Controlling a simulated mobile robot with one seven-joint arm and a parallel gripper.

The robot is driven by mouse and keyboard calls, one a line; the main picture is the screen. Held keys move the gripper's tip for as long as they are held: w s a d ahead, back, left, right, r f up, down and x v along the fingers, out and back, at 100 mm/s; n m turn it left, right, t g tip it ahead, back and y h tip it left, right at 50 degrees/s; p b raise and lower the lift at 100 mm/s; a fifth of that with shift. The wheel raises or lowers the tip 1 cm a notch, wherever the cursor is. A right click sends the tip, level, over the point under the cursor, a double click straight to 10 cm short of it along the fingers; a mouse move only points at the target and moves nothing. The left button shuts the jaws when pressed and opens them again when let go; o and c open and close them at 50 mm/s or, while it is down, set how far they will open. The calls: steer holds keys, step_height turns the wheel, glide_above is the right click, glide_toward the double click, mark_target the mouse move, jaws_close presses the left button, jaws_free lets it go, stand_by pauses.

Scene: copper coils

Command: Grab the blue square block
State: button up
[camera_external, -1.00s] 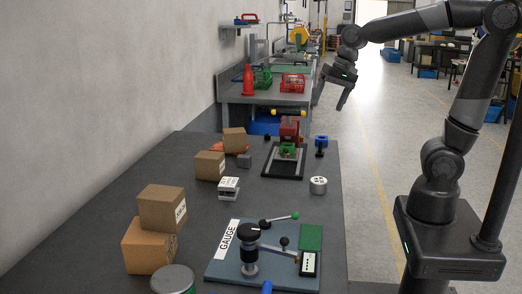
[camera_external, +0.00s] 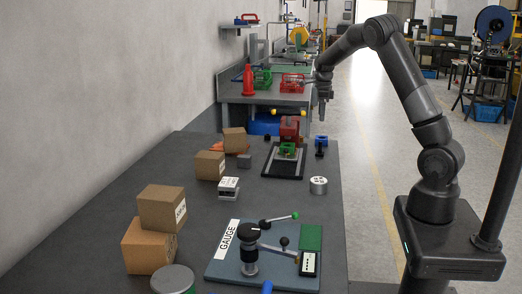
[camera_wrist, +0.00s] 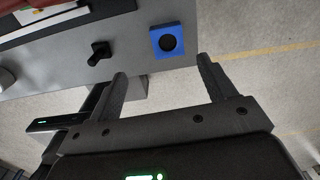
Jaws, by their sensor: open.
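The blue square block (camera_external: 321,139) has a dark round hole in its middle. My gripper (camera_external: 323,108) is above the far right end of the table, apart from the block. In the wrist view my gripper (camera_wrist: 163,70) has its fingers spread wide with nothing between them.
A small black peg (camera_wrist: 99,53) stands left of the block in the wrist view. The red and green fixture (camera_external: 288,150) is close by on the left. A silver cylinder (camera_external: 318,185) stands nearer the camera. Open floor (camera_external: 362,190) lies to the right.

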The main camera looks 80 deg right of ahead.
steer(key=shift+m, duration=0.3)
steer(key=f, duration=0.3)
steer(key=d+f, duration=0.1)
steer(key=f, duration=0.1)
steer(key=shift+s+f, duration=0.2)
steer(key=shift+s, duration=0.1)
steer(key=shift+s+d+f, duration=0.1)
steer(key=shift+f, duration=2.95)
steer(key=shift+c, duration=0.3)
steer(key=c, duration=1.2)
steer(key=shift+o, duration=0.2)
steer(key=shift+r, duration=0.1)
